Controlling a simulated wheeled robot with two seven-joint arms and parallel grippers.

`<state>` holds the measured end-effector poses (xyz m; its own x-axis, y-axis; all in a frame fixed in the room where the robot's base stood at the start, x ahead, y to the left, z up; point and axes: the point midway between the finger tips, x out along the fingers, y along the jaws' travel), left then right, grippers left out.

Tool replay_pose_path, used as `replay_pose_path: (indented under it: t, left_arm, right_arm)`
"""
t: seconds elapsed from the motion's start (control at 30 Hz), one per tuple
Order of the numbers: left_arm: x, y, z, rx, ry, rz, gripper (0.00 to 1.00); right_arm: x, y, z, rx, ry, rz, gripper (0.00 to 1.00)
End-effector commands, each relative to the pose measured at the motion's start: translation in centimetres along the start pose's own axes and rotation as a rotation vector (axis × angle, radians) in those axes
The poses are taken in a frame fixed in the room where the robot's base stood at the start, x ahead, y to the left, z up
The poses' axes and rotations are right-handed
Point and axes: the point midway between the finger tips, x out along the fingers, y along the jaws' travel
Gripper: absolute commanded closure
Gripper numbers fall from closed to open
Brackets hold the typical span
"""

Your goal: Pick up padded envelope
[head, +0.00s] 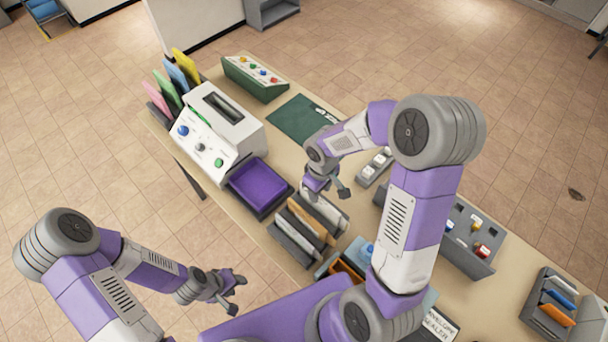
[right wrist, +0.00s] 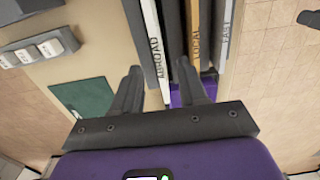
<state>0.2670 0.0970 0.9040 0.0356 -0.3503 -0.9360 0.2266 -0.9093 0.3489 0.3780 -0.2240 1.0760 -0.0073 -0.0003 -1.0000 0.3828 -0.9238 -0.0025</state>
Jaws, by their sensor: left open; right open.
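I cannot single out a padded envelope for certain in either view. A dark slotted sorter (head: 290,242) with white and tan upright panels stands on the table's near side. In the right wrist view the panels read ABROAD (right wrist: 154,50), LOCAL (right wrist: 193,35) and what looks like EAST (right wrist: 222,35). My right gripper (head: 328,192) is open and empty, just above the sorter's far end; its fingers also show in the right wrist view (right wrist: 158,75), pointing at the panels. My left gripper (head: 238,290) is open and empty, off the table's near edge.
A purple tray (head: 259,186) and a white machine (head: 222,120) stand left of the sorter. A green mat (head: 300,119) lies behind. Colored folders (head: 176,80) stand at the far left. Boxes with small colored items (head: 470,240) and cards (head: 551,302) crowd the right.

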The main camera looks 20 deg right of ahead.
Motion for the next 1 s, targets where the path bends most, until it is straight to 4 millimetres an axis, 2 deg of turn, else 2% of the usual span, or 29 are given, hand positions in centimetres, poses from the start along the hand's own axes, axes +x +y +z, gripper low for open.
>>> replay_pose_path:
  t: [0.13, 0.37, 0.63, 0.93, 0.97, 1.0]
  left_arm:
    - [0.0, 0.0, 0.1, -0.001, -0.003, 0.0, 0.57]
    - [-0.1, 0.0, 0.1, -0.001, -0.002, 0.0, 0.57]
    - [-0.2, 0.0, 0.1, -0.001, -0.001, 0.0, 0.57]
    - [-0.2, 0.0, 0.1, -0.001, -0.001, 0.0, 0.57]
    - [-0.2, 0.0, 0.1, -0.001, -0.001, 0.0, 0.57]
    - [-0.2, 0.0, 0.1, -0.001, -0.001, 0.0, 0.57]
  right_arm:
    - [0.7, 0.0, 0.1, 0.001, -0.002, -0.001, 0.57]
    - [3.3, 0.0, 0.2, 0.0, -0.004, -0.001, 0.57]
    - [7.0, 0.1, 0.3, 0.0, -0.003, -0.001, 0.57]
    - [7.6, 0.2, 0.3, 0.0, 0.0, 0.0, 0.57]
    - [7.6, 0.2, 0.3, 0.0, 0.0, 0.0, 0.59]
    - [7.6, 0.2, 0.3, 0.0, 0.0, 0.0, 0.65]
